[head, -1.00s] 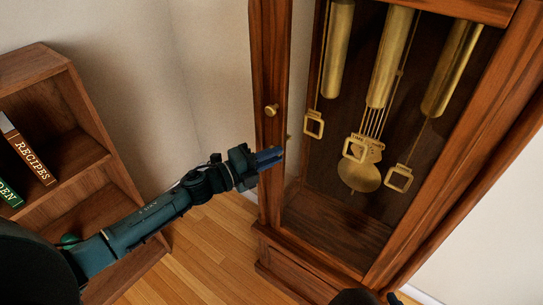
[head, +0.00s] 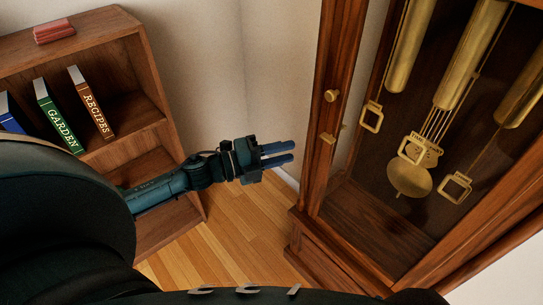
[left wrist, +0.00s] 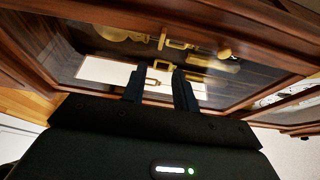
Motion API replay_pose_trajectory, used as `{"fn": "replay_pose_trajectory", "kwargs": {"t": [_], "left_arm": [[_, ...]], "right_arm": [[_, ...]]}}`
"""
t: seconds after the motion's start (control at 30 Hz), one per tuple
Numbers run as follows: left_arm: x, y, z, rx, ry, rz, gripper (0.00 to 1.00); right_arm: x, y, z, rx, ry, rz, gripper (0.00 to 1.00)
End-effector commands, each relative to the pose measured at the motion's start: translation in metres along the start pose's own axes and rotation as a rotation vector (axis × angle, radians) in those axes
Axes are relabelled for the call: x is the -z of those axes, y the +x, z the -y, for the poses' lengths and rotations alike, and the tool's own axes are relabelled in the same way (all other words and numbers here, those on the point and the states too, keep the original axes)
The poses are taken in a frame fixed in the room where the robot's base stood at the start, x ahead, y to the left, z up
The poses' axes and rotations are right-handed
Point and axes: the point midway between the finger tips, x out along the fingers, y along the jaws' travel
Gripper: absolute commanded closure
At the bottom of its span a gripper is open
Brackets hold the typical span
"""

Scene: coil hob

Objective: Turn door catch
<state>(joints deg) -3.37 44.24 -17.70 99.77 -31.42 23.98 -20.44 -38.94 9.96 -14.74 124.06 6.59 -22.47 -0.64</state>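The tall wooden clock case (head: 335,60) has a glazed door. Two brass fittings show on its left upright in the head view: a round knob (head: 331,96) and, below it, a smaller catch (head: 327,138) with a short piece sticking out to the right. My left gripper (head: 291,152) is left of the upright, a little lower than the lower fitting, apart from it and empty. Its two blue fingers are spread. My right gripper is not in view.
Brass weights (head: 470,55) and a pendulum (head: 410,178) hang inside the case. A wooden bookshelf (head: 150,75) with several books stands at the left. Bare wall and wood floor (head: 225,245) lie between shelf and clock.

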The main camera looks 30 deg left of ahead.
Motion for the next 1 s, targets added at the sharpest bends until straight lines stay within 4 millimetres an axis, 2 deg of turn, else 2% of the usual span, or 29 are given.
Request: {"fn": "replay_pose_trajectory", "kwargs": {"t": [0.1,0.3,1.0], "left_arm": [[0.0,-0.016,-0.002,-0.003,-0.001,0.0,0.71],[0.0,-0.027,0.0,0.001,0.0,-0.001,0.71],[0.0,-0.028,0.0,0.0,0.0,0.0,0.71]], "right_arm": [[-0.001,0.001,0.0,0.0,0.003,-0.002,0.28],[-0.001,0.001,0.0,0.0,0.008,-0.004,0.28],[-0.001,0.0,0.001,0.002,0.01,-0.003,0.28]]}}
